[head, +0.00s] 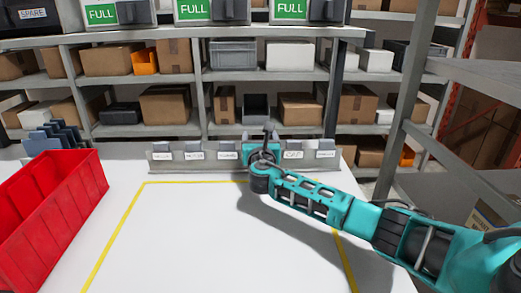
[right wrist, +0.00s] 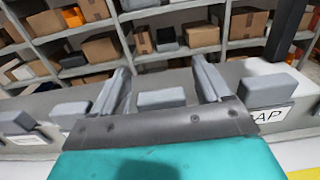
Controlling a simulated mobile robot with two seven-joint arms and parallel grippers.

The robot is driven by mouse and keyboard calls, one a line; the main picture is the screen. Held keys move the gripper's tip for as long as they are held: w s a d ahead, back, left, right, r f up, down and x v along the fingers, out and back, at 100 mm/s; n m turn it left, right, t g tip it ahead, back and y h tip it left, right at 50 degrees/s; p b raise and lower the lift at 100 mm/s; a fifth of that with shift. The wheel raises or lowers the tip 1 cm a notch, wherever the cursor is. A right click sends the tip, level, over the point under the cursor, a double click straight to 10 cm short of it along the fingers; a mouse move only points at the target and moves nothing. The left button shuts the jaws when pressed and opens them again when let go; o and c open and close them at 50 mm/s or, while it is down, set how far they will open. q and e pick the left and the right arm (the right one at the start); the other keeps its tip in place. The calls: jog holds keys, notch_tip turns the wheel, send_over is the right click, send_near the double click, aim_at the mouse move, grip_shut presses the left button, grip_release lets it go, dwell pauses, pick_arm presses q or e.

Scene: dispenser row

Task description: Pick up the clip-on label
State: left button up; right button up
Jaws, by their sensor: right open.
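Several clip-on labels stand in a row along a grey rail (head: 203,164) at the back of the white table. Each has a grey block on top and a white printed card, such as the CAP label (head: 293,151), also seen in the right wrist view (right wrist: 270,93). My right gripper (head: 261,138) is open at the row, just left of the CAP label. In the right wrist view its fingers (right wrist: 160,72) stand apart, with one grey label block (right wrist: 161,98) showing between them. That label's card is hidden by my gripper, and I cannot tell whether the fingers touch it.
A red bin (head: 50,225) stands at the left, with several dark grey upright pieces (head: 55,138) behind it. Yellow lines mark a clear area of table (head: 215,235). Shelves with boxes stand behind, and a grey post (head: 405,95) rises at the right.

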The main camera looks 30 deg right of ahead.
jog(key=c, duration=1)
